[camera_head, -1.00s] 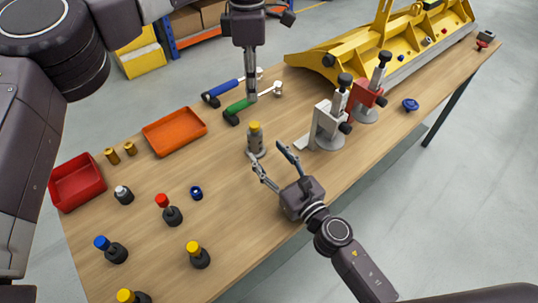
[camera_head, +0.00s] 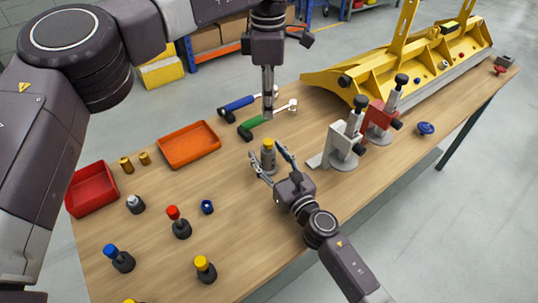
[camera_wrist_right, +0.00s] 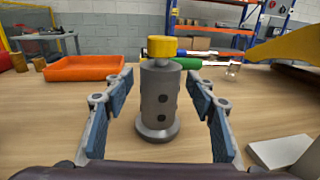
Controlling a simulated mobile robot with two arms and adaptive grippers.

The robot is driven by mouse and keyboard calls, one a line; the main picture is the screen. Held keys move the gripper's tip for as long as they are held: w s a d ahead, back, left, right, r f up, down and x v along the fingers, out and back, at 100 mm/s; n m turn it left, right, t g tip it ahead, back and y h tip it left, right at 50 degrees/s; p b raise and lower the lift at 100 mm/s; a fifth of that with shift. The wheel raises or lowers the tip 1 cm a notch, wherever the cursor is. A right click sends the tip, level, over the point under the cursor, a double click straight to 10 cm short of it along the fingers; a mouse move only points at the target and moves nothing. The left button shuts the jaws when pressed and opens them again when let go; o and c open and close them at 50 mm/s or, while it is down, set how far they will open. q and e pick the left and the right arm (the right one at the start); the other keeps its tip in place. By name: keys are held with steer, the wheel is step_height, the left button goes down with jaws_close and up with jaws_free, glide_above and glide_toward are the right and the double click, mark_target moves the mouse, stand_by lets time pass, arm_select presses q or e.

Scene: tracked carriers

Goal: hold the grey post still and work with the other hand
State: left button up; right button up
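The grey post (camera_head: 268,161) stands upright on the wooden table, with a round foot, dark holes in its side and a yellow cap (camera_head: 268,143) on top. It also shows in the right wrist view (camera_wrist_right: 157,100). My right gripper (camera_head: 267,166) is open, with one finger on each side of the post. In the right wrist view, gaps show between both finger pads and the post. My left gripper (camera_head: 268,112) points down above and behind the post, by the green-handled tool (camera_head: 256,126). Its fingers are seen edge-on, so their opening is hidden.
A blue-handled tool (camera_head: 240,104) lies behind. An orange tray (camera_head: 190,145) and red bin (camera_head: 92,188) are at left. Grey (camera_head: 343,145) and red (camera_head: 378,122) clamps stand right of the post.

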mark_target(268, 141)
jaws_close()
arm_select(q)
steer(key=shift+o, duration=1)
steer(key=shift+f+n, duration=1.25)
steer(key=shift+f, duration=0.7)
steer(key=shift+f+n, duration=1.2)
steer(key=shift+f, duration=0.75)
steer(key=shift+f+n, duration=1.25)
steer(key=shift+f, duration=0.7)
steer(key=shift+c, duration=0.4)
steer(key=c, duration=0.8)
arm_select(e)
steer(key=shift+f, duration=0.1)
arm_select(q)
steer(key=m, duration=0.4)
steer(key=shift+m, duration=0.3)
steer(key=m, duration=0.5)
